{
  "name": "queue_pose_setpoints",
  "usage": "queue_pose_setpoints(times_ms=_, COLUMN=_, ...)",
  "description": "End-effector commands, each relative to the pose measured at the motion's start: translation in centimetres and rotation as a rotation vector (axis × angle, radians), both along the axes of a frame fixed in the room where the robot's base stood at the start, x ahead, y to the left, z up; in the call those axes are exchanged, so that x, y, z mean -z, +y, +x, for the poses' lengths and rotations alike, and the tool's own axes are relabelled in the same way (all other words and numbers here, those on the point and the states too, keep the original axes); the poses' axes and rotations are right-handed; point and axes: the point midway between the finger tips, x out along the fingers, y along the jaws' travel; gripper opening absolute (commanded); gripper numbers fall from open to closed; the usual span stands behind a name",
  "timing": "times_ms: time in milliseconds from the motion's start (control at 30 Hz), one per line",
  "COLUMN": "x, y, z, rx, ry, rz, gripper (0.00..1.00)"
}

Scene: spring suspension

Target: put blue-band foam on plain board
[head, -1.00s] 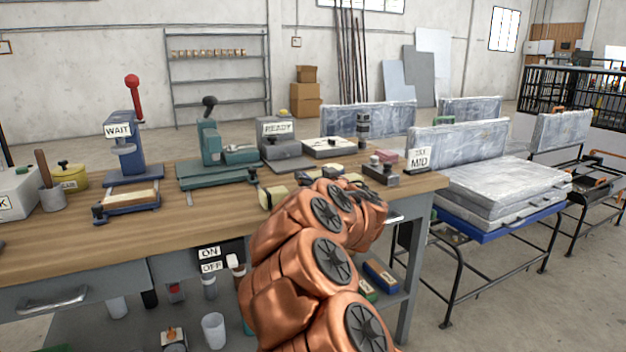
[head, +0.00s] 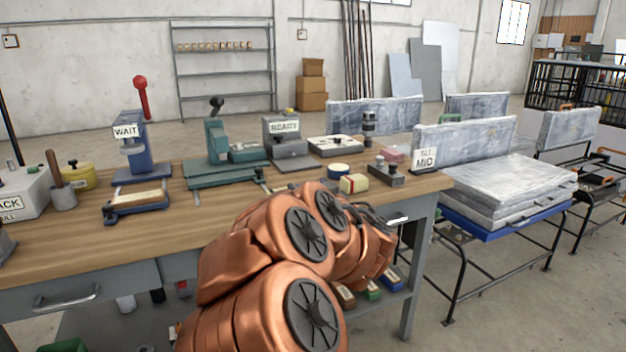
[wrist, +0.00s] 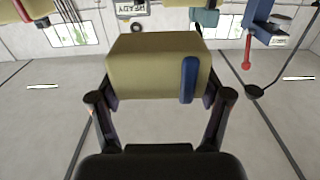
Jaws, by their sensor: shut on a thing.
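The blue-band foam (wrist: 150,65) is a yellowish block with a dark blue strip (wrist: 189,80) near one end. In the wrist view it sits between the two fingers of my gripper (wrist: 158,105), which is shut on it. In the head view my copper arm hides the gripper and the held block. No board can be surely told as the plain board. A flat white board with dark knobs (head: 335,146) lies at the back of the bench, right of the grey READY fixture (head: 284,145).
A red-band foam block (head: 354,183) and a round blue-rimmed tin (head: 338,170) stand on the wooden bench (head: 60,235). A blue WAIT press (head: 138,150) and a green press (head: 222,155) stand further left. The MID sign (head: 425,159) is at the right end.

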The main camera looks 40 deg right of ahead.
Motion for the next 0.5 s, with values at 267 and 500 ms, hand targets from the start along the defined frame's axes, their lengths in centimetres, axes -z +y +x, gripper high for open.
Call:
queue_pose_setpoints(times_ms=267, x=0.0, y=1.7, z=-1.3, rx=0.003, ry=-0.001, rz=0.001, gripper=0.49)
queue_pose_setpoints(times_ms=500, x=-0.2, y=2.6, z=-1.8, rx=0.0, ry=-0.001, rz=0.0, gripper=0.49)
